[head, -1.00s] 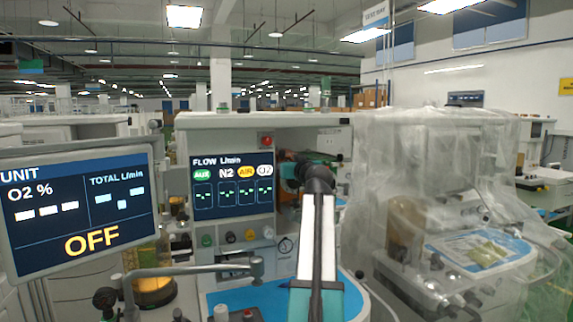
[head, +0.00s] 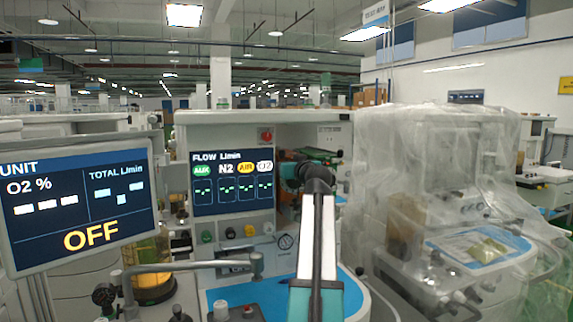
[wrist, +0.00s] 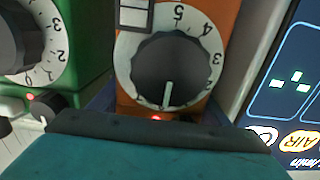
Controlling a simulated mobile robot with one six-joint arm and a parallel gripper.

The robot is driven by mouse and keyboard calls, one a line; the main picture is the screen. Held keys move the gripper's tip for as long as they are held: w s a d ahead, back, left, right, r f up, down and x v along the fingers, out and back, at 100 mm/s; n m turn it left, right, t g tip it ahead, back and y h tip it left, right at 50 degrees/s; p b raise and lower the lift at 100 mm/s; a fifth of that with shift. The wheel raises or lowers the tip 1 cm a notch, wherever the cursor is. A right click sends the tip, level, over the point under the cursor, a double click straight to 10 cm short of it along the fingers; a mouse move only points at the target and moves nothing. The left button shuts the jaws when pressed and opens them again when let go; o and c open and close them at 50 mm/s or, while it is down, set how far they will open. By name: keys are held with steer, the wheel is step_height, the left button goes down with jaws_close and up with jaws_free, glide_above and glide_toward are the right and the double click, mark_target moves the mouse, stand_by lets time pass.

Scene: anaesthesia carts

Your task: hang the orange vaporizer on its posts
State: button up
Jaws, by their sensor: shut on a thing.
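The orange vaporizer (wrist: 190,90) fills the upper middle of the wrist view, with its black dial and white numbered ring facing me. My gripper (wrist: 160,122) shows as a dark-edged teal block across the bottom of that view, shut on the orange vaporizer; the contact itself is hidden. A green vaporizer (wrist: 85,50) with a similar dial stands close on the left. In the head view my gripper (head: 318,154) is at the cart's recess right of the flow screen, largely hidden by my arm. I cannot make out the posts in either view.
The flow screen (head: 232,183) is just left of my arm and also shows at the wrist view's right edge (wrist: 295,85). The monitor reading OFF (head: 78,205) stands at left. A plastic-covered cart (head: 450,200) is at right. The blue worktop (head: 250,296) lies below.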

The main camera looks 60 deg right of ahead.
steer(key=o, duration=2.2)
steer(key=shift+c, duration=0.2)
steer(key=shift+a+f, duration=0.1)
steer(key=shift+f, duration=0.15)
steer(key=shift+v, duration=0.9)
steer(key=v, duration=1.2)
steer(key=shift+s+d+r+b, duration=0.15)
steer(key=shift+d+r+b, duration=0.1)
steer(key=shift+b, duration=0.1)
